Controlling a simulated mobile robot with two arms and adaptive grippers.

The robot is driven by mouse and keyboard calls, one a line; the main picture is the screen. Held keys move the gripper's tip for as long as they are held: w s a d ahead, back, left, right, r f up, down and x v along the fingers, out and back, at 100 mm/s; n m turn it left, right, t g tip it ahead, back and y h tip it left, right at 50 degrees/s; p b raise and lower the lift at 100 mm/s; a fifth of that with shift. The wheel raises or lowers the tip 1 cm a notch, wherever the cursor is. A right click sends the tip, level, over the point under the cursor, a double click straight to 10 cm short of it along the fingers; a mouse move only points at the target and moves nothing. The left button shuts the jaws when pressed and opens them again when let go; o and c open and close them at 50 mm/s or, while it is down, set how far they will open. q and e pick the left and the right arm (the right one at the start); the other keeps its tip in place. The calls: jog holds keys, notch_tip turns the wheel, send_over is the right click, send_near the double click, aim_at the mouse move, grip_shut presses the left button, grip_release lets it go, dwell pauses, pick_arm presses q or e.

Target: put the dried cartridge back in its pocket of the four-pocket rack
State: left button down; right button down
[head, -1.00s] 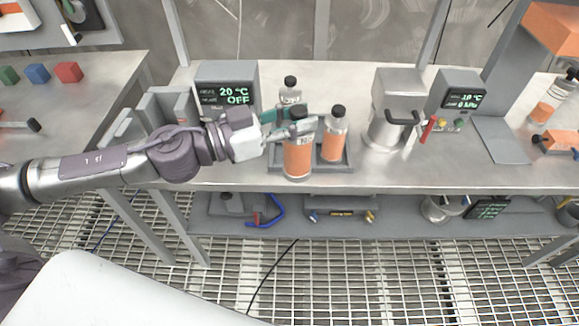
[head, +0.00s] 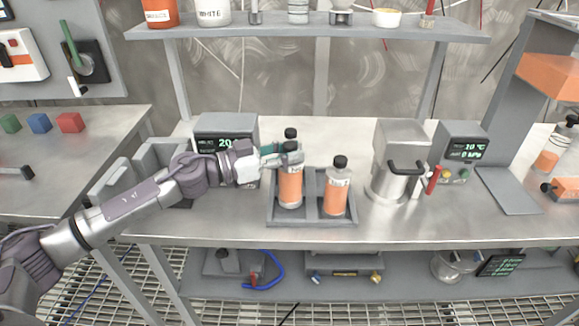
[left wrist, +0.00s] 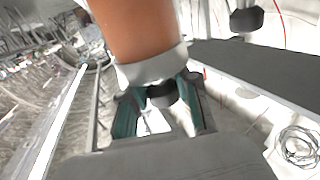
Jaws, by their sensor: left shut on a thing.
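The cartridge (head: 290,188), a bottle with an orange body, stands upright in my left gripper (head: 290,156), which is shut around its upper part. Its lower end shows over the left front pocket of the grey rack (head: 312,224); I cannot tell whether it is seated or held above it. In the left wrist view, the cartridge's orange body (left wrist: 135,28) is close up between the teal fingers (left wrist: 158,112). Another orange bottle (head: 337,194) stands in the right front part of the rack. A black-capped bottle (head: 291,133) is partly hidden behind my gripper. My right gripper is out of view.
A grey unit with a display (head: 225,140) stands behind my left arm. A steel pot-like device (head: 388,180) and a second display unit (head: 463,150) stand right of the rack. A shelf (head: 310,30) spans above. The bench front is clear.

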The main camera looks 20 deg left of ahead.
aim_at(278, 168)
pick_arm(q)
notch_tip(278, 168, down, 3)
jog(key=shift+f+b, duration=0.1)
jog(key=shift+b, duration=0.2)
jog(key=c, duration=0.8)
grip_release()
jog(key=shift+f, duration=0.15)
jog(key=shift+c, duration=0.2)
jog(key=shift+a, duration=0.1)
